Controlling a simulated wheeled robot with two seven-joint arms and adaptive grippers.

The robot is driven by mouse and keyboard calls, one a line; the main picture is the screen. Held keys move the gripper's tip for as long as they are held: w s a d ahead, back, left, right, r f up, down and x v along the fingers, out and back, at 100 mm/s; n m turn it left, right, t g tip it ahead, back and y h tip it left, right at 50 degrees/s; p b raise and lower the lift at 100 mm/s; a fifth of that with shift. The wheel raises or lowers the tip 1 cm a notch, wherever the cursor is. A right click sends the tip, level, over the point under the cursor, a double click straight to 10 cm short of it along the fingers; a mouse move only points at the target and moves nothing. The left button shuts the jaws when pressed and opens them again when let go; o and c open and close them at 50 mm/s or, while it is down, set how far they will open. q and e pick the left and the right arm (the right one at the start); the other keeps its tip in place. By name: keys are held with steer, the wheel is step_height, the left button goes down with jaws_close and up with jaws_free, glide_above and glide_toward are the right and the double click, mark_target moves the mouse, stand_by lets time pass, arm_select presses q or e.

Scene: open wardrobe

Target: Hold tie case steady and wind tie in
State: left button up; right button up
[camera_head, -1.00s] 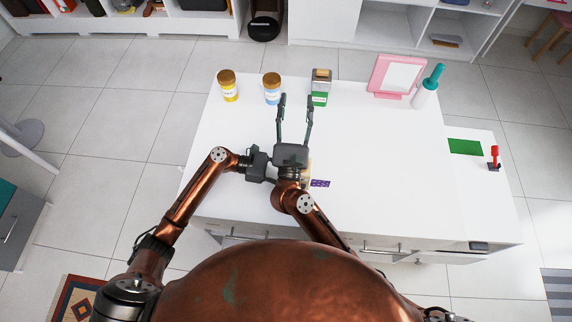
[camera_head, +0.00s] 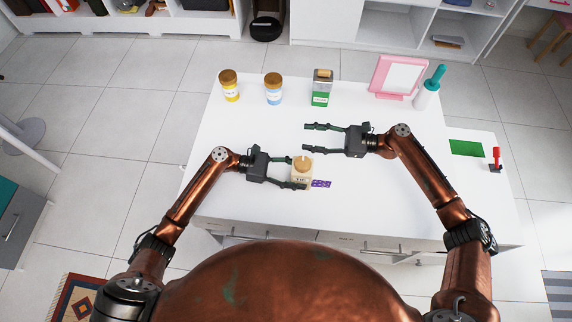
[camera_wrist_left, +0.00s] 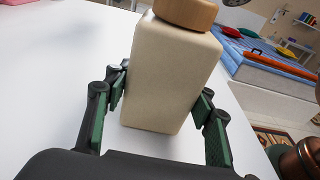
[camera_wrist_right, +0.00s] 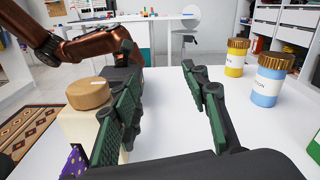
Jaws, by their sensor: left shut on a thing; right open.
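The tie case (camera_head: 300,180) is a beige box with a round wooden knob (camera_head: 303,165) on top. It stands upright on the white table. The purple dotted tie (camera_head: 321,184) sticks out of its right side and lies on the table. My left gripper (camera_head: 296,173) is shut on the case's body from the left; the left wrist view shows the case (camera_wrist_left: 165,75) between both fingers. My right gripper (camera_head: 307,137) is open and empty, behind the case and apart from the knob. In the right wrist view the knob (camera_wrist_right: 88,93) is left of the fingers.
A yellow jar (camera_head: 229,88), a blue jar (camera_head: 273,90) and a green-labelled container (camera_head: 322,90) stand along the table's back. A pink-framed mirror (camera_head: 398,77) and a teal-topped bottle (camera_head: 429,88) are at back right. The table's (camera_head: 400,215) front right is clear.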

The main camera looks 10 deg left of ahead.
mark_target(295, 164)
steer(key=s+d+g, duration=0.1)
steer(key=s, duration=0.1)
steer(key=s+d+g, duration=0.1)
steer(key=s+g, duration=0.1)
steer(key=s, duration=0.1)
steer(key=s+d+f+n+g, duration=0.1)
steer(key=s+d+g, duration=0.1)
steer(key=shift+s, duration=0.25)
steer(key=shift+g+h, duration=0.3)
steer(key=x, duration=1.1)
steer(key=shift+s+a, duration=0.1)
steer(key=shift+a, duration=0.3)
steer(key=shift+c, duration=0.6)
steer(key=shift+d, duration=0.1)
steer(key=c, duration=1)
